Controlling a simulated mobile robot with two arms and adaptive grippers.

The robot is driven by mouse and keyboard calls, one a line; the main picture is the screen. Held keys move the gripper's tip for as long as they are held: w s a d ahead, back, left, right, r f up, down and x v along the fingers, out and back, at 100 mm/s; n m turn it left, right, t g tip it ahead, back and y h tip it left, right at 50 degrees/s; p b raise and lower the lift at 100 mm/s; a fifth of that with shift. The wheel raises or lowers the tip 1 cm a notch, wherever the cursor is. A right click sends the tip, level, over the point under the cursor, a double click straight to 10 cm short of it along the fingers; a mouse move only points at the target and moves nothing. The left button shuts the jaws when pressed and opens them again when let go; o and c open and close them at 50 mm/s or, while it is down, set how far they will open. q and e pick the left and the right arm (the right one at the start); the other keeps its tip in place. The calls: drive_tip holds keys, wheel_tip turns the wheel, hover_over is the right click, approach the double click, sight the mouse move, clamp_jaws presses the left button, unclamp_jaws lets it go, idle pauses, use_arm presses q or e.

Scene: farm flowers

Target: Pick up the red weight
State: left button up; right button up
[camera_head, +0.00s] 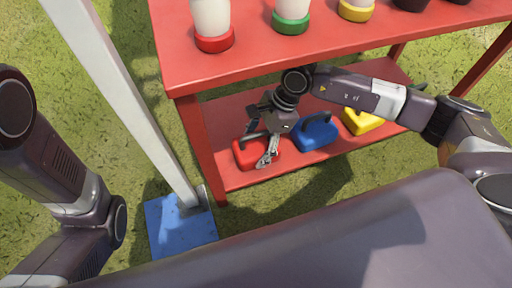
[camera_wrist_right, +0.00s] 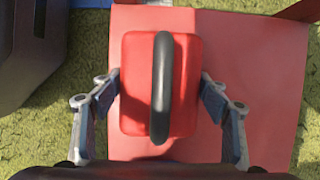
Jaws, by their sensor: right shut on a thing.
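The red weight (camera_head: 243,156) is a block with a dark arched handle, at the left end of the lower red shelf. I cannot tell whether it rests on the shelf or is slightly raised. My right gripper (camera_head: 268,152) reaches down over it. In the right wrist view the red weight (camera_wrist_right: 184,105) lies between the two fingers of the right gripper (camera_wrist_right: 160,78), which are shut on its left and right sides. The handle runs lengthwise between the fingers. My left arm shows at the left of the head view, but its gripper is out of view.
A blue weight (camera_head: 318,136) and a yellow weight (camera_head: 362,122) stand to the right on the lower shelf (camera_head: 232,182). Pots with coloured bases stand on the tabletop (camera_head: 180,62) above. A pale post (camera_head: 130,98) on a blue base (camera_head: 178,228) rises at the left.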

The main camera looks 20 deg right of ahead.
drive_tip(key=c, duration=1)
drive_tip(key=shift+w+r, duration=0.1)
drive_tip(key=shift+r, duration=0.05)
drive_tip(key=shift+c, duration=1.1)
